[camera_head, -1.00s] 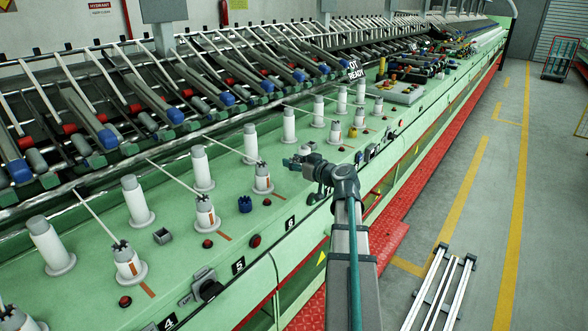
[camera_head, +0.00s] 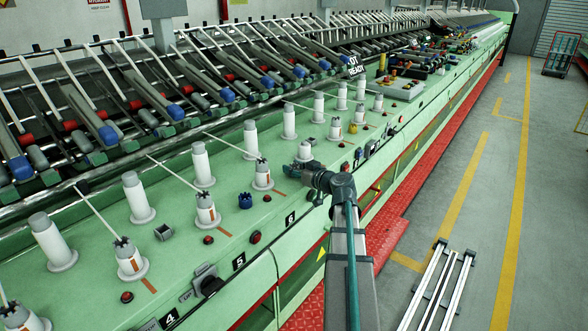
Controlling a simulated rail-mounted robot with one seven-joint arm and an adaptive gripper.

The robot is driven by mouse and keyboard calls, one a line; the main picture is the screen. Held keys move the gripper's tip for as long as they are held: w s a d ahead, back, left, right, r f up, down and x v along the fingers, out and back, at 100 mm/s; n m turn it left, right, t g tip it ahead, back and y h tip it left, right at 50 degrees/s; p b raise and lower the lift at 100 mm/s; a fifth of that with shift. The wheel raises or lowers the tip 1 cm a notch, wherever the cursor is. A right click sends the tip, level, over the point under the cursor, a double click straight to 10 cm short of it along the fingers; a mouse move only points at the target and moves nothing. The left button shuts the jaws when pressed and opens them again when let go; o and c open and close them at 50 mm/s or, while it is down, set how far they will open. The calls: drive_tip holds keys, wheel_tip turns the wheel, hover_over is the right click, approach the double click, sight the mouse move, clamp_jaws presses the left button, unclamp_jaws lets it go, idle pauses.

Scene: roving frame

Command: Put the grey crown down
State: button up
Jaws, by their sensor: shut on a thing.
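My gripper (camera_head: 288,171) is at the end of my arm over the green machine deck (camera_head: 265,225), right of the nearest row of white bobbins. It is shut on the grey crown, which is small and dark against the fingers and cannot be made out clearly. I cannot tell whether the crown touches the deck. A blue crown (camera_head: 245,201) stands on the deck to the lower left of my gripper.
A white bobbin (camera_head: 305,151) stands just behind my gripper; another bobbin (camera_head: 262,175) is close on its left. A small grey box-like piece (camera_head: 164,232) and red buttons (camera_head: 255,237) are on the deck. Bare deck lies around the blue crown.

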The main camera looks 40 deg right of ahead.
drive_tip(key=o, duration=0.9)
drive_tip(key=shift+o, duration=0.2)
drive_tip(key=shift+r+p, duration=0.2)
drive_tip(key=shift+p, duration=0.2)
drive_tip(key=s+r+b, duration=0.1)
drive_tip(key=s+b, duration=0.3)
drive_tip(key=s, duration=0.7)
drive_tip(key=shift+s+d+r, duration=0.3)
drive_tip(key=shift+s+d, duration=0.1)
drive_tip(key=shift+d, duration=0.05)
